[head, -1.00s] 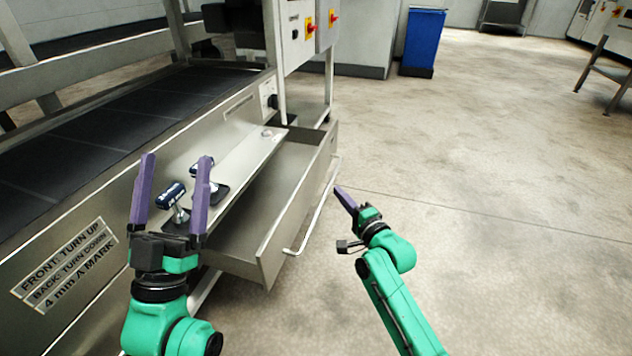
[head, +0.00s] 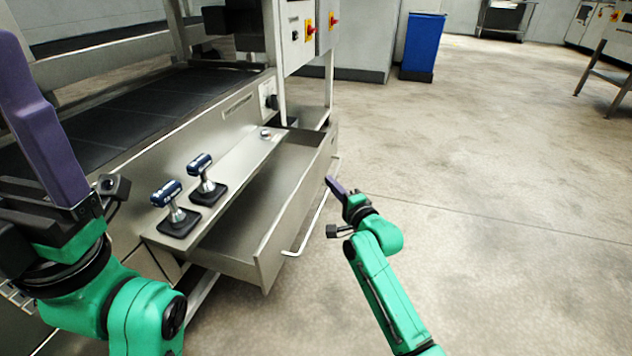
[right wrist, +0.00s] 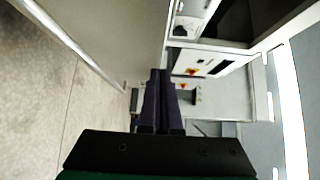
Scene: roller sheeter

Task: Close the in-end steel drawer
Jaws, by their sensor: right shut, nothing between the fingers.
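The steel drawer (head: 285,222) stands pulled out of the machine's side in the head view, its inside showing. A bar handle (head: 312,222) runs along its outer front. My right gripper (head: 329,181) is shut and empty, close to the far part of the handle; I cannot tell whether they touch. In the right wrist view its two fingers (right wrist: 160,72) lie together, near a steel panel (right wrist: 125,40) with a bar (right wrist: 75,40) at left. My left gripper (head: 35,120) is large at the left edge; only one finger shows clearly.
Two blue-handled knobs (head: 166,193) (head: 200,162) stand on the ledge (head: 245,155) above the drawer. The black conveyor belt (head: 130,110) lies behind. A blue bin (head: 422,45) stands far back.

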